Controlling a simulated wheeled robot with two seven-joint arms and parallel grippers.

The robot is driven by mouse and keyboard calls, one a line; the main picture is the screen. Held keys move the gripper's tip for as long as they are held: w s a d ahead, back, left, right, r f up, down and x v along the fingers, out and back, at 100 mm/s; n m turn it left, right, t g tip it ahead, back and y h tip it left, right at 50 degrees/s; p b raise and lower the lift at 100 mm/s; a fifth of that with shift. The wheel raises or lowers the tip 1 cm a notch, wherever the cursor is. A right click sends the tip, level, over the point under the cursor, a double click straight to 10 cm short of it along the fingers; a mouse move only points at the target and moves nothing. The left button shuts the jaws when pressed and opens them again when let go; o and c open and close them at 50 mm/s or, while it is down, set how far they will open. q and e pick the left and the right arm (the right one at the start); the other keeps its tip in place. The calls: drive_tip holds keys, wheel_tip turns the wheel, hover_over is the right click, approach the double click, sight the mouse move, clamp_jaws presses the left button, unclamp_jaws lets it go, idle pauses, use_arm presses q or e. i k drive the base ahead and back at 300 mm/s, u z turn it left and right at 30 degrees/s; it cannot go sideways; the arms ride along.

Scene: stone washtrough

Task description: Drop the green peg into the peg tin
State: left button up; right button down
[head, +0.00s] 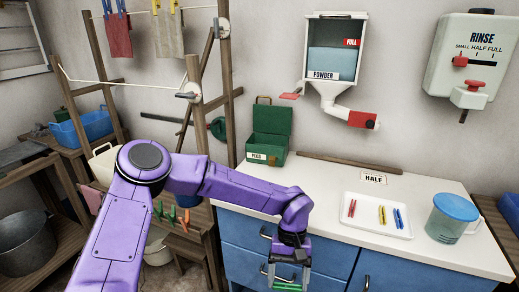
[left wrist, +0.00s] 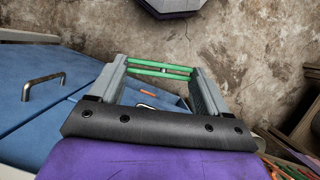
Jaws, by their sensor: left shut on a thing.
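My left gripper (head: 287,277) hangs in front of the blue cabinet, below the counter's front edge. It is shut on a green peg (head: 288,287), which lies across between the fingers. The green peg (left wrist: 160,70) also shows between the fingertips in the left wrist view. The peg tin (head: 263,149) is a green box with its lid raised, labelled "PEGS", at the back left of the counter. The gripper is in front of the tin, lower and apart from it. The tin's inside is mostly hidden. My right gripper is not in view.
A white tray (head: 352,226) with red, yellow and blue pegs lies on the counter (head: 310,185). A blue-lidded jug (head: 447,226) stands to its right. The powder dispenser (head: 333,75) hangs above. A wooden drying frame (head: 197,125) stands left of the tin.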

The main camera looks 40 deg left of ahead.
sight(263, 151)
drive_tip(key=k, duration=0.4)
drive_tip(key=u, duration=0.95)
drive_tip(key=i, duration=1)
drive_tip(key=u, duration=0.05)
